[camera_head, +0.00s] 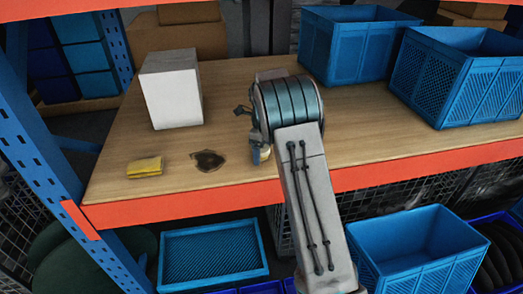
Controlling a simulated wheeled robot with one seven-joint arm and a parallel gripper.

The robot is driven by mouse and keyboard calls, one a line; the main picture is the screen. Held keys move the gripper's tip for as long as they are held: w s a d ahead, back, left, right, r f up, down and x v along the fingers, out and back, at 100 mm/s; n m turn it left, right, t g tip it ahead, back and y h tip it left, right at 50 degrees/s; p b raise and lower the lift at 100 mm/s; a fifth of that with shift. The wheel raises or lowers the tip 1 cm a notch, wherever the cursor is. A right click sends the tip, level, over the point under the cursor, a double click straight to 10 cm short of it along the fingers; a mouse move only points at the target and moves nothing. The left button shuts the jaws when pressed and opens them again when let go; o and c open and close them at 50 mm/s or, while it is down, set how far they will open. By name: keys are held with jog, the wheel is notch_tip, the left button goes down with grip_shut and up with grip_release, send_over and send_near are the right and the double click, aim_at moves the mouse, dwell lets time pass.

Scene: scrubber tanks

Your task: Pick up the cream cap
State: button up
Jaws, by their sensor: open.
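A small cream-yellow thing (265,153) shows at the front of the wooden shelf, just below the round teal joint of my arm. It may be the cream cap, but it is mostly hidden and I cannot be sure. My gripper (243,111) is largely hidden behind my own arm; only a small dark part shows at the left of the joint. It is open. I cannot tell how far it is from the cream-yellow thing or whether they touch.
A white box (171,90) stands on the shelf (112,170) at left. A yellow sponge-like block (145,167) and a dark stain (208,160) lie near the orange front edge (180,204). Two blue crates (350,48) (455,85) stand at back right. A blue upright (45,150) rises at left.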

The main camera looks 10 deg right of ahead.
jog(key=shift+f, duration=0.15)
jog(key=c, duration=1.1)
jog(key=shift+o, duration=0.2)
